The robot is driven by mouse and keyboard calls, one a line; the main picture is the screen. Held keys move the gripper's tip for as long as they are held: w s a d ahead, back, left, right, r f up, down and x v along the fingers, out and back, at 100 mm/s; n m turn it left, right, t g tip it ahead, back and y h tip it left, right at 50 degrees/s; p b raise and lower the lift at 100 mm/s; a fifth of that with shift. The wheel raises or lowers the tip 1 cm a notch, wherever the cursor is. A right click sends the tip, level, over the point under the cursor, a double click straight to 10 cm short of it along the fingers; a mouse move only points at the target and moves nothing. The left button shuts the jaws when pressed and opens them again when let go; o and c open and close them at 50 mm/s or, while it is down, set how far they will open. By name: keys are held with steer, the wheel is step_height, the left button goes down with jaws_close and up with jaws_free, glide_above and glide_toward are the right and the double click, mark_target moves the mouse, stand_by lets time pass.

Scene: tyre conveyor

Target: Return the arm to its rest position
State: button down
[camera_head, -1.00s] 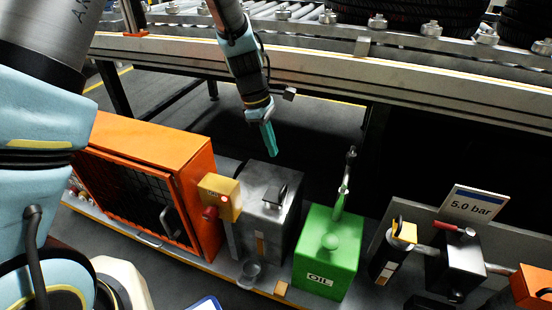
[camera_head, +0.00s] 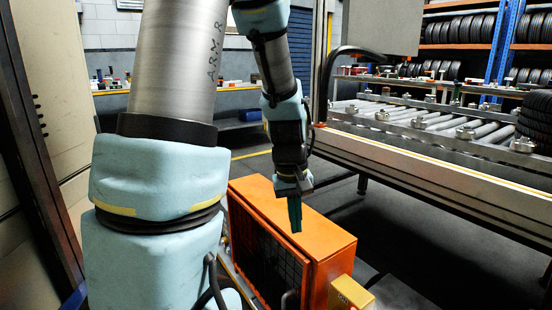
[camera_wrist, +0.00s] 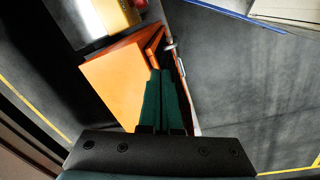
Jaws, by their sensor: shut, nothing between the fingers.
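My arm stands in the left half of the head view, its upper links large and near the camera. My gripper (camera_head: 295,214) hangs at the end, pointing down. Its green fingers are shut with nothing between them. In the head view the fingers overlap the orange cabinet (camera_head: 318,233), apparently above it. In the wrist view my gripper (camera_wrist: 161,80) also shows its fingers side by side. The orange cabinet (camera_wrist: 108,80) lies beyond the fingertips there, slightly to the left. I cannot tell the exact gap.
The roller conveyor (camera_head: 440,175) runs along the right. A yellow box (camera_head: 350,293) is beside the cabinet at the lower edge. Tyre racks (camera_head: 470,30) stand at the back right. A bench with small items (camera_head: 235,98) is behind. Dark open floor lies between cabinet and conveyor.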

steer(key=s+a+r+m+t+y, duration=0.15)
steer(key=s+a, duration=0.25)
steer(key=a, duration=0.7)
step_height(320, 180, up, 19)
steer(key=m+p, duration=0.1)
steer(key=p, duration=1.7)
steer(key=shift+a+p, duration=0.2)
steer(key=shift+p, duration=0.15)
steer(key=c, duration=1.6)
jaws_free()
steer(key=shift+f+h, duration=0.15)
steer(key=shift+h, duration=0.1)
